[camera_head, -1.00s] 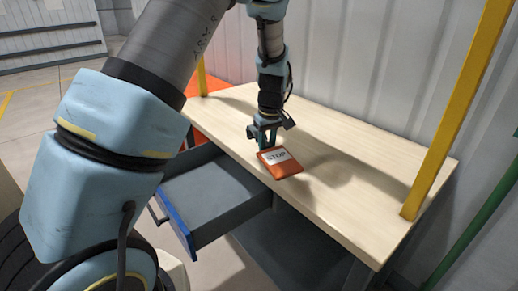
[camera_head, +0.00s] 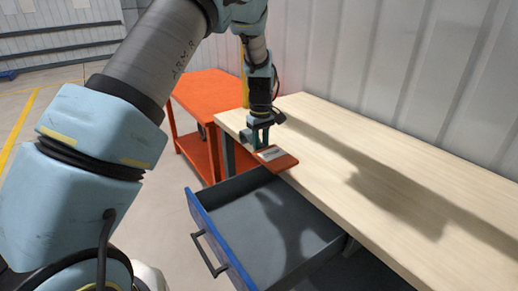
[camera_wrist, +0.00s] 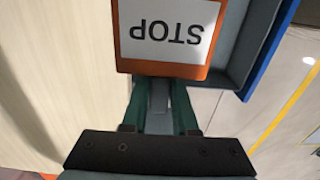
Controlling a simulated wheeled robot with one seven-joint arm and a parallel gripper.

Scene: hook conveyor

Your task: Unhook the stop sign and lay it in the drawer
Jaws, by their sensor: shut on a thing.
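The stop sign (camera_head: 277,158) is an orange plate with a white label. My gripper (camera_head: 260,146) is shut on its near edge and holds it near the front edge of the wooden table, by the far end of the drawer. In the wrist view the sign (camera_wrist: 168,68) shows its upside-down STOP label, with my gripper's green fingers (camera_wrist: 160,105) at its edge. The drawer (camera_head: 222,243) has a blue front and a dark handle; it is pulled open and its grey inside holds only shadow.
The wooden tabletop (camera_head: 370,175) is bare and lies beside the drawer, its edge close to the sign. An orange cart (camera_head: 207,92) stands behind at the left. A corrugated wall (camera_head: 400,60) rises behind the table.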

